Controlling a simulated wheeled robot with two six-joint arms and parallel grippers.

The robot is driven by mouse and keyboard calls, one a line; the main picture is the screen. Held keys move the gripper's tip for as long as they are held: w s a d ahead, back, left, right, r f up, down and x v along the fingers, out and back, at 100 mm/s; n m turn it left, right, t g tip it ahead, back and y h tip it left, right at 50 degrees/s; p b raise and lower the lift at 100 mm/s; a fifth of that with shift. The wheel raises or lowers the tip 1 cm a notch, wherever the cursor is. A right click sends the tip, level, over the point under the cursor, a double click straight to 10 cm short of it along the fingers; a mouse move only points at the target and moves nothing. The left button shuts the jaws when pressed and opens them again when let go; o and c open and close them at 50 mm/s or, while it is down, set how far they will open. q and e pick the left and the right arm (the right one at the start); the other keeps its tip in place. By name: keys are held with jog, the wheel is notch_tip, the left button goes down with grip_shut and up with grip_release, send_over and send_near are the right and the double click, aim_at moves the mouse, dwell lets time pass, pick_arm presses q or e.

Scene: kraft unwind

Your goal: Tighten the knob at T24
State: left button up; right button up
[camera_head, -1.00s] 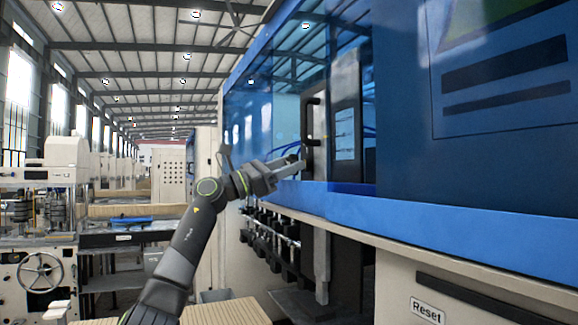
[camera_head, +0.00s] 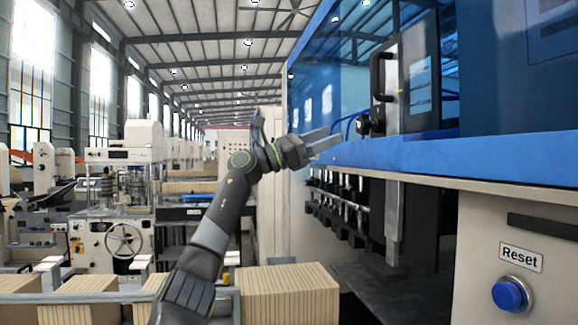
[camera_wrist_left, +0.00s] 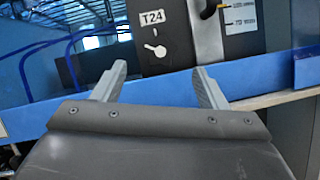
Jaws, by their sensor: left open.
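The T24 label (camera_wrist_left: 152,18) is on a dark panel in the left wrist view. Just under it is a small pale fitting (camera_wrist_left: 157,49) with a rounded end, which looks like the knob. In the head view a dark knob-like part (camera_head: 363,124) sticks out from the left side of the dark upright unit (camera_head: 403,85). My left gripper (camera_head: 333,141) is open and empty, left of and slightly below that part, by the blue rail. In the left wrist view its two fingers (camera_wrist_left: 161,78) stand apart below the T24 fitting, not around it. My right gripper is not in view.
The blue rail (camera_head: 470,155) runs across below the panel, close to my fingers. Blue tinted guards (camera_head: 505,60) flank the opening. A blue Reset button (camera_head: 511,294) is at lower right. Stacked brown boards (camera_head: 290,292) stand low in front.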

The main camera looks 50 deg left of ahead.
pick_arm(q)
jog(key=b+v, duration=0.4)
jog(key=v, duration=0.5)
jog(key=shift+b, duration=0.35)
